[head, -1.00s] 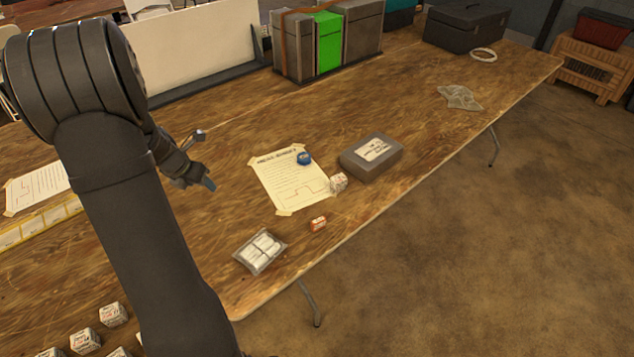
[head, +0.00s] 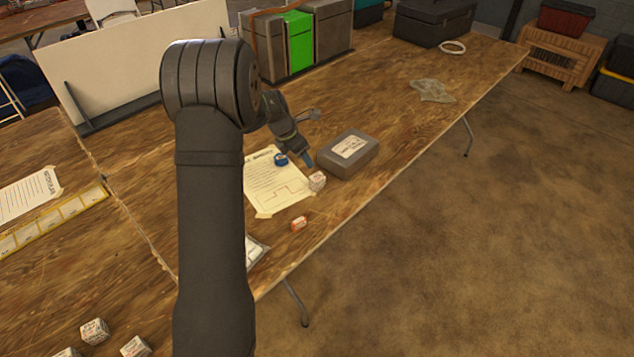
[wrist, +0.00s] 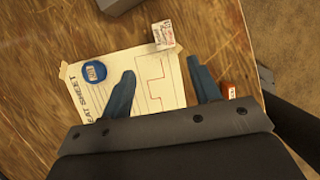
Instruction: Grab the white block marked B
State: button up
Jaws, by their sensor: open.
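A small white block with reddish print (head: 317,181) sits at the right edge of the taped paper sheet, beside the grey box. It also shows in the wrist view (wrist: 165,37), beyond my fingertips and apart from them. I cannot read a B on it. My gripper (head: 308,160) is over the far part of the sheet, close to this block. In the wrist view my gripper (wrist: 160,72) is open and empty, with the paper below between its fingers. Other white printed blocks (head: 95,331) lie at the bottom left of the head view; their marks are also unreadable.
A blue round item (head: 281,159) lies on the paper sheet (head: 262,195). An orange-and-white item (head: 299,223) lies nearer the table edge. A tray is mostly hidden behind my arm.

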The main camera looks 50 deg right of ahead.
aim_at(317, 176)
jog(key=x, duration=0.7)
jog(key=shift+d+f, duration=0.15)
jog(key=shift+f, duration=0.2)
jog(key=shift+s+x, duration=0.25)
jog(key=shift+x, duration=1.05)
jog(key=shift+s+x, duration=0.25)
jog(key=shift+x, duration=1.05)
jog(key=shift+d+r, duration=0.1)
jog(key=c, duration=1.1)
jog(key=shift+o, duration=0.2)
jog(key=shift+r, duration=0.1)
